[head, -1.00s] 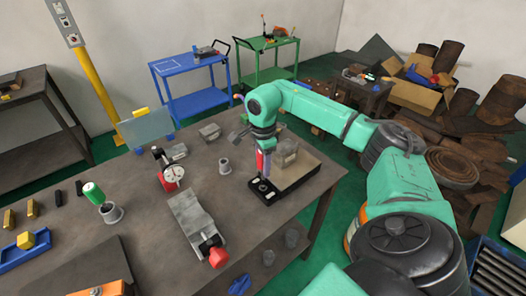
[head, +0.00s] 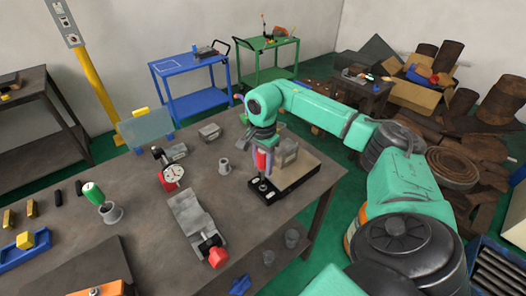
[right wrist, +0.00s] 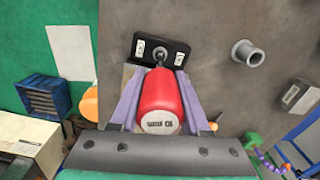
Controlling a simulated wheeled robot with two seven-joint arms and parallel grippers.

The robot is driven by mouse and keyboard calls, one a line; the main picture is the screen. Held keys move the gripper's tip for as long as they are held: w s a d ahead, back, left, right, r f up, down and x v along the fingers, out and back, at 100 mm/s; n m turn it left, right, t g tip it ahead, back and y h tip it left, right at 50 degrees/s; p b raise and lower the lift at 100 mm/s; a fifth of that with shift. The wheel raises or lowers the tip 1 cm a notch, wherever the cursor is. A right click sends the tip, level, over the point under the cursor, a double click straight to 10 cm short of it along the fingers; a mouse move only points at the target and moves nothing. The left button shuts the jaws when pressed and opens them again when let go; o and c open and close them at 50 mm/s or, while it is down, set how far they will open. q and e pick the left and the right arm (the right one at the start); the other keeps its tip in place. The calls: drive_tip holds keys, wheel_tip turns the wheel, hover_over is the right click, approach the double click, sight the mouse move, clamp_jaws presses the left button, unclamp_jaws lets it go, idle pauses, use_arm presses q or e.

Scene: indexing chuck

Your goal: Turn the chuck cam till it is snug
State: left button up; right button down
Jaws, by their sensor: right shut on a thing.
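A black base (head: 290,187) with a round silver chuck part (head: 263,186) on its near left end sits on the bench. In the right wrist view the black base (right wrist: 178,54) has white labels on both sides of the dark round chuck part (right wrist: 160,55). A red handle (right wrist: 160,100) stands above it, its lower end in line with the chuck part. Whether it is fully seated is hidden. My right gripper (head: 262,163) has its purple fingers on both sides of the red handle, shut on it. My left gripper is not in view.
A grey block (head: 285,152) stands close behind the gripper. A dial gauge (head: 171,174), a grey vise with a red knob (head: 197,222) and a small grey cup (head: 224,165) stand to the left. The bench (head: 150,235) is clear between them.

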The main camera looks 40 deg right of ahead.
drive_tip(key=shift+f, duration=0.15)
drive_tip(key=shift+f+b, duration=0.3)
drive_tip(key=shift+f, duration=0.05)
drive_tip(key=shift+f, duration=0.3)
drive_tip(key=c, duration=1)
unclamp_jaws()
clamp_jaws()
